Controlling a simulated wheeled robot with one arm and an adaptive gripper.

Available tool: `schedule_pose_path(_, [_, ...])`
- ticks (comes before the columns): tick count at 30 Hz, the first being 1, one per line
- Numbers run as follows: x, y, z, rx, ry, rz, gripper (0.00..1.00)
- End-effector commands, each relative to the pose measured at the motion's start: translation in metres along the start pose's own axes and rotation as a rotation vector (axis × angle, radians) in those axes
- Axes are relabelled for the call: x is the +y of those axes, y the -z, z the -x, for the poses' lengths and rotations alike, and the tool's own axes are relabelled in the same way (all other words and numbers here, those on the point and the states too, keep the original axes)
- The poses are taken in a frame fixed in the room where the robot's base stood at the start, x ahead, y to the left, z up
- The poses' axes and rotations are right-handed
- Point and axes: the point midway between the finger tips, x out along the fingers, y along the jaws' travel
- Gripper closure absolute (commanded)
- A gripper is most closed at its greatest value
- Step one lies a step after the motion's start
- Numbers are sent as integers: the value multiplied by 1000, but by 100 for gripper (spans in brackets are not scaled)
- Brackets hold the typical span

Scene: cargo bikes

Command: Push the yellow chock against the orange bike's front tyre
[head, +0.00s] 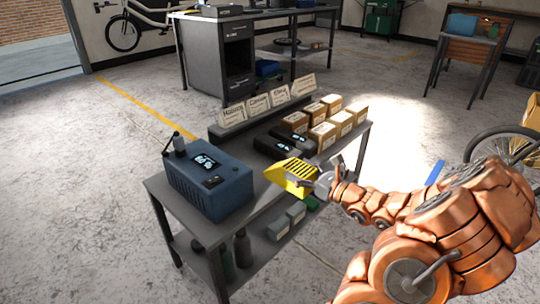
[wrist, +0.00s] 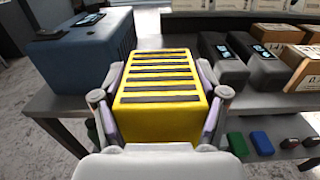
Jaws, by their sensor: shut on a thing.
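The yellow chock (head: 291,174) is a wedge with dark ribs on its sloped face. My gripper (head: 313,183) is shut on it and holds it over the front edge of the grey table. In the wrist view the chock (wrist: 160,95) sits between the two fingers of my gripper (wrist: 160,110), its ribs facing up. A bike wheel with a dark tyre (head: 474,143) shows at the right edge of the head view. An orange-yellow box-like part (head: 533,110) is beside it. The rest of that bike is out of frame, so I cannot tell which wheel this is.
The grey table (head: 160,188) bears a blue box with a display (head: 207,185), dark devices (head: 270,148), cardboard boxes (head: 330,105) and name cards (head: 257,104). Its lower shelf holds bottles and small blocks. Open concrete floor (head: 400,120) lies between table and wheel.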

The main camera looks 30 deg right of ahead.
Motion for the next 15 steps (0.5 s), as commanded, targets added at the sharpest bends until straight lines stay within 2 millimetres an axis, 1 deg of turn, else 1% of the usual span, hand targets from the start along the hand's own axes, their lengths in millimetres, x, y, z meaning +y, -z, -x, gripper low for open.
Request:
schedule_pose_path(8, [-14,6,-31,0,11,4,94])
schedule_pose_path(15, [-24,9,-68,-1,12,5,94])
